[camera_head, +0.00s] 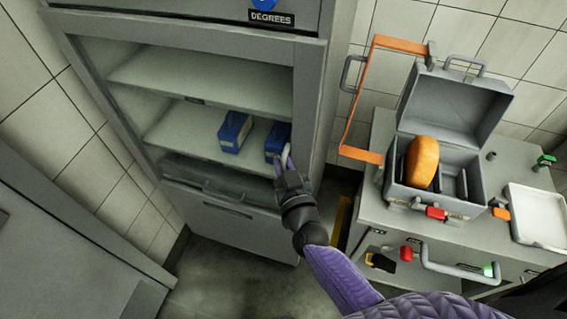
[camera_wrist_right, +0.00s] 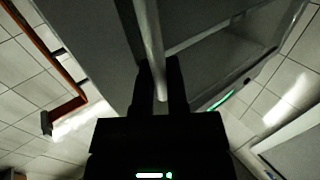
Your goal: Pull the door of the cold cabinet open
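The cold cabinet (camera_head: 310,110) is a tall grey unit on the left in the head view. Its front has a grey frame around a large window area, with shelves and two blue boxes (camera_head: 235,132) behind it. The door looks shut; I cannot tell whether there is a small gap. My right gripper (camera_head: 286,160) is at the right side of the front, at the lower part of a pale upright bar handle. In the right wrist view the handle (camera_wrist_right: 152,40) runs down between the two dark fingers (camera_wrist_right: 160,88), which look closed around it. My left gripper is out of view.
Floor in front of the cabinet (camera_head: 215,275) is clear.

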